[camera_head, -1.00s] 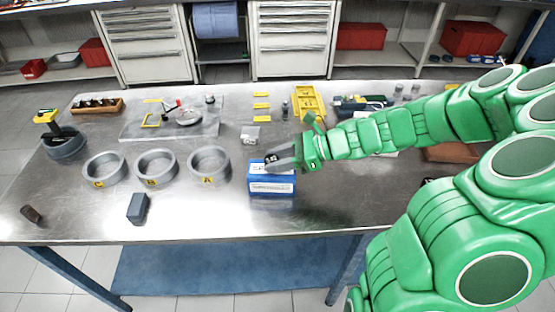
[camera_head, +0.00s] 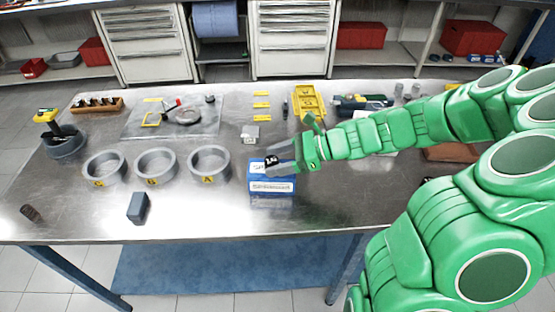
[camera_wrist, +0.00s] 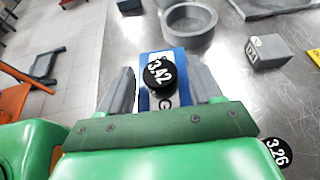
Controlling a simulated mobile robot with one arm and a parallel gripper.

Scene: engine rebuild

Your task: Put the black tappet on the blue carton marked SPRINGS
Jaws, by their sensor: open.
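The blue carton (camera_head: 271,186) with a white label stands on the metal table, left of my arm; its lettering is too small to read. It also shows in the wrist view (camera_wrist: 178,55). A black tappet (camera_wrist: 159,73) marked 3.42 rests on the carton's top, and it shows small in the head view (camera_head: 271,160). My gripper (camera_head: 282,158) is at the carton's top. In the wrist view its fingers (camera_wrist: 163,88) are spread on either side of the tappet, with gaps between. A second black round piece (camera_wrist: 277,151) marked 3.26 lies on the table at lower right.
Several grey ring bowls (camera_head: 155,167) stand left of the carton. A grey block (camera_head: 137,208) lies near the front edge. A small grey box (camera_head: 250,132) is behind the carton, and a yellow tray (camera_head: 307,100) farther back. The front middle of the table is clear.

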